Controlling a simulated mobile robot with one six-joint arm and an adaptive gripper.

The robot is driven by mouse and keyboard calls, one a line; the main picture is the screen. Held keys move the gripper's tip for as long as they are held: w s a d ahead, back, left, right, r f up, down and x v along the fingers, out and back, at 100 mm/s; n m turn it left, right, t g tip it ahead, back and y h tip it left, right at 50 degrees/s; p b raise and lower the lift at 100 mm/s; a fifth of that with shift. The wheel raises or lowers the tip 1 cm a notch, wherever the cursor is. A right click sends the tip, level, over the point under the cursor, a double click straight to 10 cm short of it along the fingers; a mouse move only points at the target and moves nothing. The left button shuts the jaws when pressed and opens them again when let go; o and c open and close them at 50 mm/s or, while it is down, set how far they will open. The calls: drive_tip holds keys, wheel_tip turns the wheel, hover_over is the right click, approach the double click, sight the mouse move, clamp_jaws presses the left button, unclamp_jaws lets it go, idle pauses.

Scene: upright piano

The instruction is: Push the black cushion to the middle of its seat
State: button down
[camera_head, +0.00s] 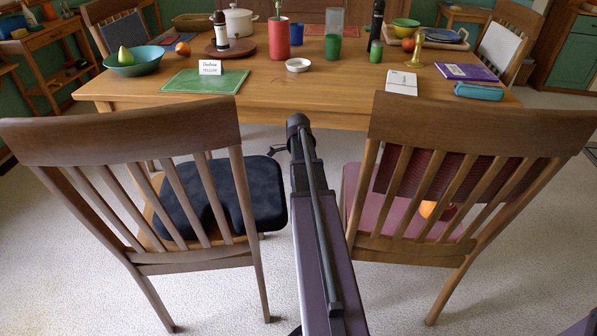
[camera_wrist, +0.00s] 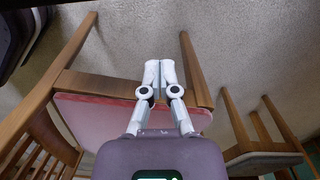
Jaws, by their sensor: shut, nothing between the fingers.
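The black cushion (camera_head: 222,195) lies on the left chair's wooden seat (camera_head: 152,215). It sits off to the right, with its right part past the seat's right side, and bare wood shows on the left. The chair's back slats partly cover it. In the wrist view, my gripper (camera_wrist: 161,76) is shut and empty, its fingers side by side. In the head view, my arm reaches between the two chairs to the right of the cushion and largely hides the gripper. I see no contact with the cushion.
The right chair's pink seat (camera_head: 362,205) holds an orange fruit (camera_head: 430,209) and is close on the arm's right; it also shows in the wrist view (camera_wrist: 95,118). The laid wooden table (camera_head: 270,108) stands just beyond. Free floor is narrow between the chairs.

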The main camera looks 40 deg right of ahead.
drive_tip(key=w+a+f+b, duration=0.2)
drive_tip(key=a+f+b, duration=0.1)
drive_tip(key=f+b, duration=0.2)
drive_tip(key=shift+a+f+b, duration=0.2)
drive_tip(key=shift+f+b, duration=0.15)
drive_tip(key=shift+f, duration=0.3)
drive_tip(key=shift+w, duration=0.1)
idle(0.6)
